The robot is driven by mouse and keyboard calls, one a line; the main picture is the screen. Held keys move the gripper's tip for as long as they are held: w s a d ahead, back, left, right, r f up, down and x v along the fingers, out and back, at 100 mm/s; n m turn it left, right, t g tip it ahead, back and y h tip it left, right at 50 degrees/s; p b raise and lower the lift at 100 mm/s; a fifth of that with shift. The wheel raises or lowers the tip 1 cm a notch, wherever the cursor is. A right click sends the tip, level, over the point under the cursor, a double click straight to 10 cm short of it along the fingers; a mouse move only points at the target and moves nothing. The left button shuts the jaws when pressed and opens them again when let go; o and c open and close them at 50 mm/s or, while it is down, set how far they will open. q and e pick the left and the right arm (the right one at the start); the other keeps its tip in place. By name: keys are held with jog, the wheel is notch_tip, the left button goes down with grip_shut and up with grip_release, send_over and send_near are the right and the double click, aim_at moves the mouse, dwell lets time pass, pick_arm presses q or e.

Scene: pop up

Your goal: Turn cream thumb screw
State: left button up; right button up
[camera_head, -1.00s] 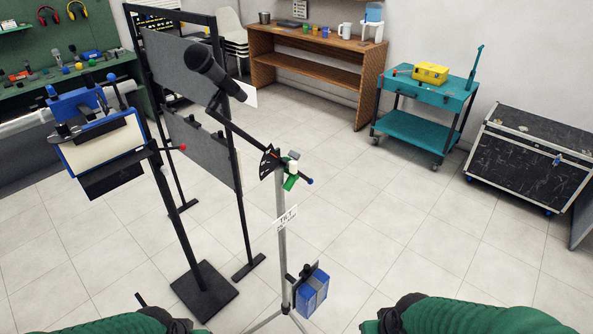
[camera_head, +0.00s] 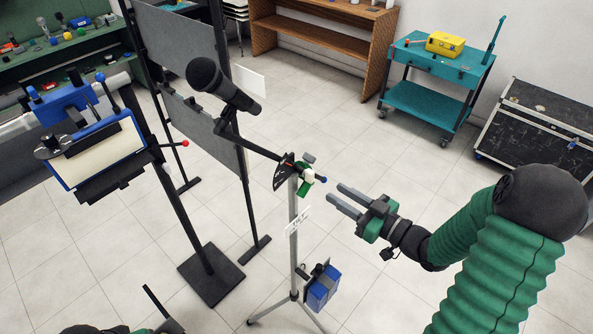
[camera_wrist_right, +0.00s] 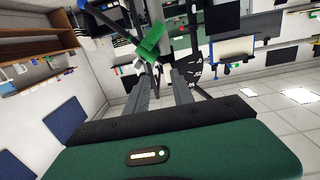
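The cream thumb screw (camera_head: 308,175) sits at the top of the grey tripod stand (camera_head: 294,235), beside a green part (camera_head: 304,188) and a black scale plate (camera_head: 283,173). In the right wrist view a small pale piece, likely the screw (camera_wrist_right: 138,67), shows beside a green part (camera_wrist_right: 151,42). My right gripper (camera_head: 335,194) is open and empty, with its fingers pointing at the stand head from the right and a short gap left. It also shows in the wrist view (camera_wrist_right: 162,78). My left gripper (camera_head: 160,312) shows only partly at the bottom edge.
A microphone (camera_head: 222,85) is on a black boom at the stand head. A blue box (camera_head: 323,288) hangs low on the stand. A clipboard rig (camera_head: 105,150) stands left, with grey panels (camera_head: 185,50) behind. Floor right of the stand is clear.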

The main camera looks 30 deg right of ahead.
aim_at(313, 178)
jog(key=w+a, duration=0.1)
jog(key=w+a+r, duration=0.1)
jog(key=w, duration=0.1)
jog(key=w+a+b, duration=0.1)
jog(key=w, duration=0.1)
jog(key=shift+a+r, duration=0.15)
jog(key=shift+a, duration=0.1)
jog(key=shift+w, duration=0.55)
jog(key=c, duration=0.5)
jog(key=shift+a, duration=0.15)
grip_shut()
jog(key=n, duration=0.3)
jog(key=shift+n, duration=0.4)
jog(key=n, duration=1.3)
jog(key=shift+o, duration=1.2)
grip_release()
jog(key=shift+n, duration=0.6)
pick_arm(q)
jog(key=shift+s+a+f, duration=0.25)
jog(key=shift+s+a, duration=0.05)
jog(key=shift+s, duration=0.2)
pick_arm(e)
jog(key=o, duration=0.5)
